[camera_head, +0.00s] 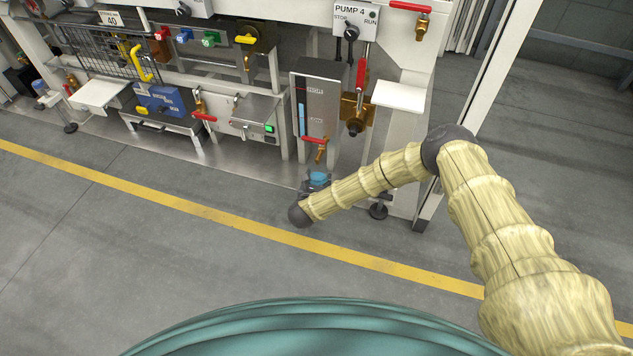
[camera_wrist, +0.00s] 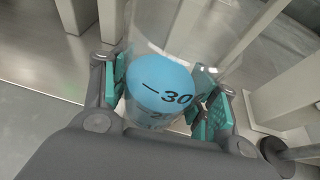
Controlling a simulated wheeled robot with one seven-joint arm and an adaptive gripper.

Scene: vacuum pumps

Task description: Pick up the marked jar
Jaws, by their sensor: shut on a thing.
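In the head view the jar's blue part (camera_head: 319,178) shows low in front of the pump rack, under the tank with the red-handled tap. My gripper (camera_head: 314,188) is mostly hidden there behind my arm's end. Whether the jar rests on the metal plate or is lifted, I cannot tell.
The grey tank (camera_head: 316,100) with a red-handled tap (camera_head: 317,143) is just above the jar. A white shelf (camera_head: 399,96) and a rack post stand to the right. The floor (camera_head: 200,260) in front, with its yellow line, is clear.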

